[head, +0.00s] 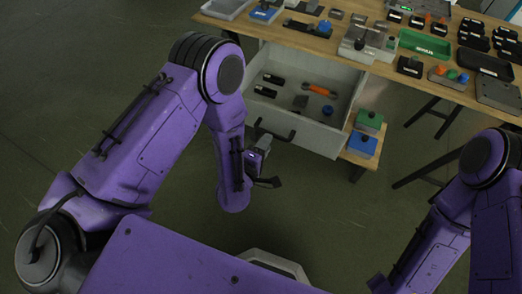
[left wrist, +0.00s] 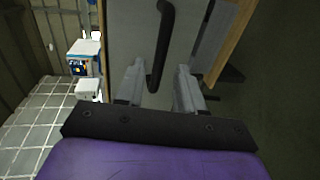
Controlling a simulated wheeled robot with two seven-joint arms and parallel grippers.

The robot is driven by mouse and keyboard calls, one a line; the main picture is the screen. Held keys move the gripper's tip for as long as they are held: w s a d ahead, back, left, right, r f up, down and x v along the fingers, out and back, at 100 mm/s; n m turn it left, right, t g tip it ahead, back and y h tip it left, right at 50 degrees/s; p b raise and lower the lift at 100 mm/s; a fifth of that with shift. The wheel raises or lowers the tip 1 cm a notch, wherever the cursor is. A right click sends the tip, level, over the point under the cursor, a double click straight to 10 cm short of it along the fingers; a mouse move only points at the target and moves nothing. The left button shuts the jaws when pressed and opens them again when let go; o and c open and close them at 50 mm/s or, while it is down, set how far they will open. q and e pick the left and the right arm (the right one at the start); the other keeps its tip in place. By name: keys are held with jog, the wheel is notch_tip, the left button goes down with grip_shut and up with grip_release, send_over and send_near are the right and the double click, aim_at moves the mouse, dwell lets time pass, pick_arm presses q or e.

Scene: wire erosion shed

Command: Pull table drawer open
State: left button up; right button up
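The grey table drawer (head: 322,137) stands pulled out from under the wooden table, and its inside shows in the head view. Its dark bar handle (head: 272,133) is on the front panel. The handle (left wrist: 165,40) also shows in the left wrist view against the pale drawer front (left wrist: 132,35). My left gripper (head: 266,166) is in front of the drawer, close to the handle. Its two fingers (left wrist: 158,88) are apart, with the handle's end between or just beyond them; I cannot tell whether they touch. My right arm is at the right; its gripper is out of view.
The wooden tabletop (head: 290,38) carries trays, a green bin (head: 424,43) and many small parts. The drawer holds an orange-handled tool (head: 319,90) and dark items. Green and blue boxes (head: 362,143) sit on a low shelf beside the drawer. The floor in front is clear.

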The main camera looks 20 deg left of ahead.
pick_arm(q)
jog(key=v, duration=0.4)
jog(key=shift+s, duration=0.3)
jog(key=s+a+f+m+g+y+p, duration=0.1)
jog(key=s+a+f+m+g, duration=0.2)
jog(key=s, duration=0.4)
jog(key=s+a+f+m+g+y+p, duration=0.2)
jog(key=s+a+m+g, duration=0.1)
jog(key=s+a+g, duration=0.2)
jog(key=s+a+f+m+g+y+p, duration=0.1)
jog(key=s+a+f+m+g+y, duration=0.1)
jog(key=s+a, duration=0.5)
jog(key=shift+s+a+f+m+g, duration=0.35)
jog(key=shift+s+f+m+g, duration=0.5)
jog(key=shift+m+g, duration=0.2)
